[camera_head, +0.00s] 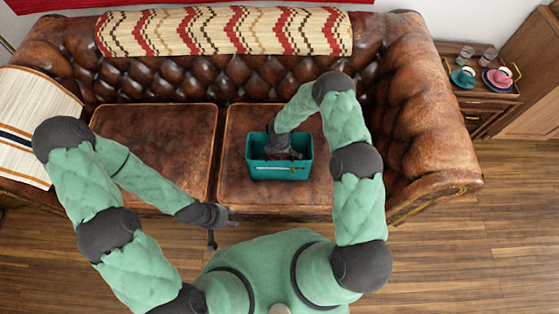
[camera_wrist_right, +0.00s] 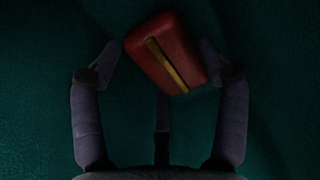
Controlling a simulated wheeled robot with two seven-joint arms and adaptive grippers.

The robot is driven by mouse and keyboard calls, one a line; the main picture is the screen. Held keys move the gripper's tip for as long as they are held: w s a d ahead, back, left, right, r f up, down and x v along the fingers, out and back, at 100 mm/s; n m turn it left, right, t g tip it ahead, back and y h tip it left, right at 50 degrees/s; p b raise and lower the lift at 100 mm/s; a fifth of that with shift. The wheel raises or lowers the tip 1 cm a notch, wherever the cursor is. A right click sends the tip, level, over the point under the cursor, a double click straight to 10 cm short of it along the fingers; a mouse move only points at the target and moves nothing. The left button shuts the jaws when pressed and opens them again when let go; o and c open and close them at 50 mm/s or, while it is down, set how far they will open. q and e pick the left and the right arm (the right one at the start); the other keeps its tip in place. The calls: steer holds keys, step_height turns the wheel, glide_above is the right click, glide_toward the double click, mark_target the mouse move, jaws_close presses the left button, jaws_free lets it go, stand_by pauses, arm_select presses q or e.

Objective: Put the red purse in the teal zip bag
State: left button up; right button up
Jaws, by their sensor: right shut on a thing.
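The teal zip bag (camera_head: 280,173) stands open-topped on the right seat cushion of the sofa, with a zip across its front. My right gripper (camera_head: 284,151) reaches down into the bag from above. In the right wrist view, the red purse (camera_wrist_right: 160,67) with a yellow strip lies tilted between the fingertips of my right gripper (camera_wrist_right: 162,50), which is shut on it. Dark teal surfaces of the bag surround it. The purse is hidden in the head view. My left gripper (camera_head: 224,234) is open and empty, in front of the sofa's front edge.
The brown leather sofa (camera_head: 155,135) has a raised right armrest (camera_head: 425,125) and a rolled patterned rug (camera_head: 225,31) along its back. A side table (camera_head: 485,98) with cups stands at the right. The left cushion is clear.

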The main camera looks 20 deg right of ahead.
step_height(320, 180, down, 3)
steer(key=shift+f+b, duration=0.2)
steer(key=shift+b, duration=0.25)
steer(key=shift+r, duration=0.1)
steer(key=o, duration=1.2)
steer(key=shift+r, duration=0.35)
step_height(320, 180, up, 11)
steer(key=p, duration=0.3)
steer(key=shift+r+p, duration=0.15)
steer(key=shift+p, duration=0.25)
